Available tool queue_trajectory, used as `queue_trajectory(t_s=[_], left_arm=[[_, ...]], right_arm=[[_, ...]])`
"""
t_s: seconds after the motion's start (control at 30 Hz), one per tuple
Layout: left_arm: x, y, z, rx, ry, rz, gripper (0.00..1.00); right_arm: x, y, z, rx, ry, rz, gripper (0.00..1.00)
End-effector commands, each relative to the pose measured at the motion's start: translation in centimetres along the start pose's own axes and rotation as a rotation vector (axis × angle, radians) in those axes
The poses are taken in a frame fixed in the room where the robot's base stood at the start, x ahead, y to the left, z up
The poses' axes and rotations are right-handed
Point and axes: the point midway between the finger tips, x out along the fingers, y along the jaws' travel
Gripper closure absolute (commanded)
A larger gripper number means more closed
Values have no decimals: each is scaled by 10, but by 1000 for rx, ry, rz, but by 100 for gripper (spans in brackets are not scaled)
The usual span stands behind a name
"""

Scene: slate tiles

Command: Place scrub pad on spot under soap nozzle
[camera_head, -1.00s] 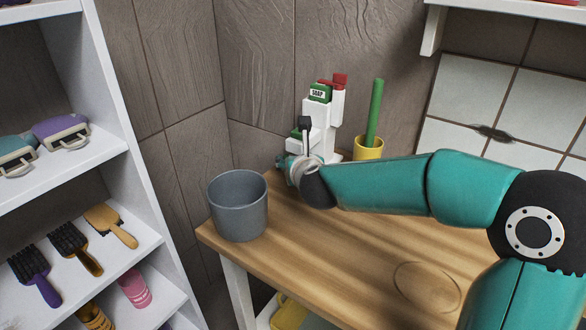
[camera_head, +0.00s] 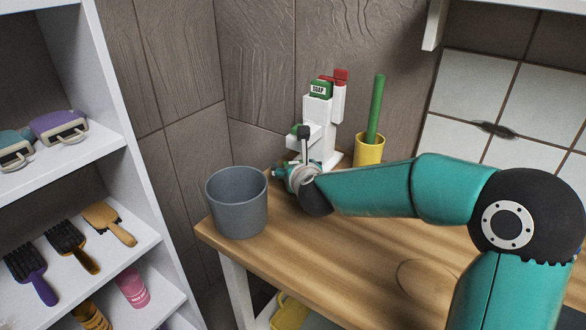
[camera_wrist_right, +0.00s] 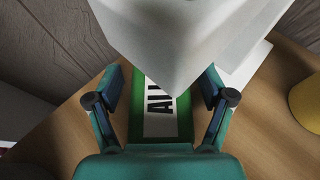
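A white soap dispenser (camera_head: 311,107) with a green SOAP label stands at the back of the wooden counter. Its white body (camera_wrist_right: 185,35) fills the top of the right wrist view. Below it lies a green pad with a white label (camera_wrist_right: 183,120), partly covered by the dispenser. My right gripper (camera_wrist_right: 160,95) has a finger on each side of the pad, with apparent gaps, so it looks open around it. In the head view my right gripper (camera_head: 283,174) is low at the dispenser's foot, and the pad is hidden. The spot under the nozzle is not visible. My left gripper is out of view.
A grey bucket (camera_head: 238,205) stands just left of my right gripper. A yellow cup (camera_head: 369,151) with a green stick is right of the dispenser. Shelves with brushes (camera_head: 70,247) are at the left. The counter's front (camera_head: 330,262) is clear.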

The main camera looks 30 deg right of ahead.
Motion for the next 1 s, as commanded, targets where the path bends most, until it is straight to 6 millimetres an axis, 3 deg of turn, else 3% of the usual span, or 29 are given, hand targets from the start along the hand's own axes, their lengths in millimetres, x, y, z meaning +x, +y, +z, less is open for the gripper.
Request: queue_trajectory(t_s=[0.37,0.47,1.0], left_arm=[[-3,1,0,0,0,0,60],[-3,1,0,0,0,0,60],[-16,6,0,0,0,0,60]], right_arm=[[-1,0,3,0,0,0,16],[-10,0,3,0,-2,1,16],[-108,1,4,0,-2,3,16]])
